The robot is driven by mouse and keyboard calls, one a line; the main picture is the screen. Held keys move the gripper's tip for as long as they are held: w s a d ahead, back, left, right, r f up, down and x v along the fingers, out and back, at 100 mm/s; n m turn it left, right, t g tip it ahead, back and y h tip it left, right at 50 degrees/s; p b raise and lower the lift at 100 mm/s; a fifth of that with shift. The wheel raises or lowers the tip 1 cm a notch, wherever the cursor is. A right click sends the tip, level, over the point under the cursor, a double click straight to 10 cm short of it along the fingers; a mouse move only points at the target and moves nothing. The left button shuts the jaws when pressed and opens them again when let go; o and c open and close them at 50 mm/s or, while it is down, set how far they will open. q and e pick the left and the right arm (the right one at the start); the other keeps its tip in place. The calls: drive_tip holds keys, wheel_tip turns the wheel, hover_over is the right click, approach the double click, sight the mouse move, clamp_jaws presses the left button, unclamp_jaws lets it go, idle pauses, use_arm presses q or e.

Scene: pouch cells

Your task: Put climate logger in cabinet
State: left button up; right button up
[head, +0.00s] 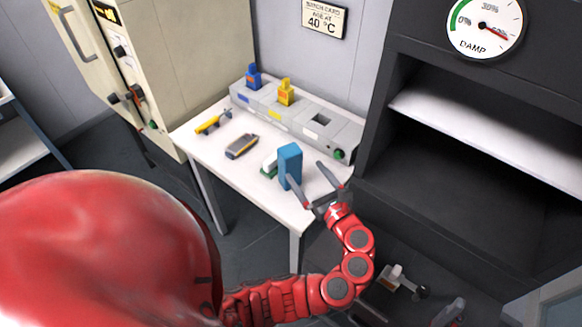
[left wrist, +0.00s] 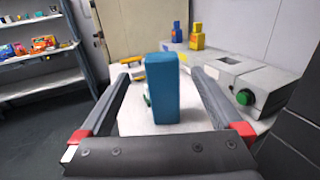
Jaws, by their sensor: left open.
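I cannot tell for sure which object is the climate logger. An upright blue box (head: 289,166) stands near the front right of the white table (head: 217,157). It also shows in the left wrist view (left wrist: 168,90). My left gripper (head: 305,172) is open, with its fingers pointing at the blue box; in the left wrist view the box appears between them. A small white and green item (head: 269,163) is partly hidden behind the box. The dark cabinet (head: 385,110) on the right is open, with a pale shelf (head: 480,122) inside. Grey parts at the bottom edge may be my right gripper (head: 425,297).
A grey-yellow device (head: 241,146) and a yellow tool (head: 212,122) lie on the table. A grey block (head: 305,122) at the back holds a blue bottle (head: 253,77) and a yellow bottle (head: 286,92). A beige cabinet (head: 190,60) stands at left. The cabinet shelf looks empty.

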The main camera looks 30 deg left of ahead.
sight(294, 158)
use_arm(q)
drive_tip(key=p+x, duration=0.1)
drive_tip(key=x, duration=0.4)
drive_tip(key=p+x, duration=0.1)
drive_tip(key=x, duration=0.3)
drive_tip(key=shift+w+a+f, duration=0.15)
drive_tip(key=shift+w+f, duration=0.05)
drive_tip(key=shift+w+a+f, duration=0.1)
drive_tip(key=shift+w+a, duration=0.05)
drive_tip(key=shift+a, duration=0.2)
drive_tip(key=shift+c, duration=0.2)
clamp_jaws()
